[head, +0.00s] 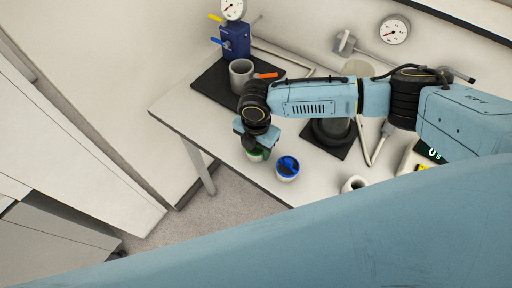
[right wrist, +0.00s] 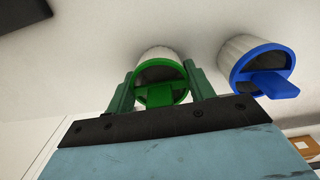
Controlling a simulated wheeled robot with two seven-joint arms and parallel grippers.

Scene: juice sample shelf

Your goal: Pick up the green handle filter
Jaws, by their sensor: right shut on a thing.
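The green handle filter (right wrist: 160,75) is a pale cup with a green rim and green handle, between the fingers of my right gripper (right wrist: 160,88) in the right wrist view. The gripper is shut on it. In the head view the right gripper (head: 256,152) points down at the table's front edge, and only a bit of the green filter (head: 257,156) shows below it. I cannot tell whether the filter is touching the table. My left gripper is not in view.
A blue handle filter (head: 287,168) stands close to the right of the green one; it also shows in the right wrist view (right wrist: 258,66). A grey cup (head: 241,75) and a blue device (head: 235,42) stand on a dark mat (head: 211,86). A white cup (head: 354,184) stands further right.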

